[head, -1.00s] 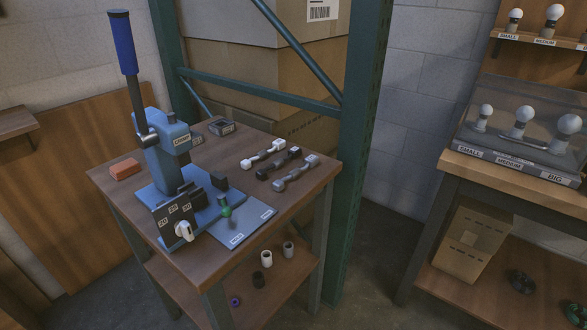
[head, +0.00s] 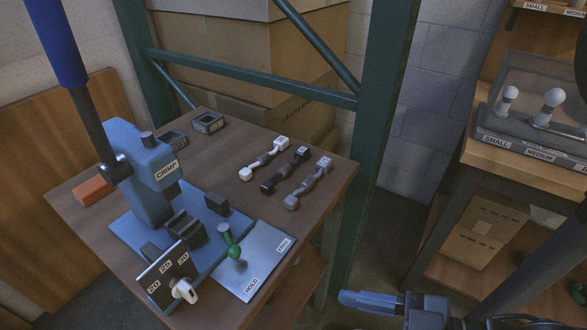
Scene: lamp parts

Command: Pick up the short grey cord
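The short grey cord (head: 308,185) lies on the wooden table, right of the other two cords, in the head view. It has a block-like end at each side and a thinner middle. A black cord (head: 285,171) lies just left of it and a white cord (head: 263,160) left of that, roughly parallel. My gripper (head: 352,301) shows at the bottom edge, right of and nearer than the table, apart from the cords. Its blue end points left. I cannot tell whether it is open, and nothing is visibly held.
A blue crimp press (head: 148,172) with a tall lever fills the table's left side. A hold plate (head: 252,262) lies in front of the cords. A green shelf post (head: 374,130) stands behind the table's right edge. A lamp display bench (head: 475,160) is at right.

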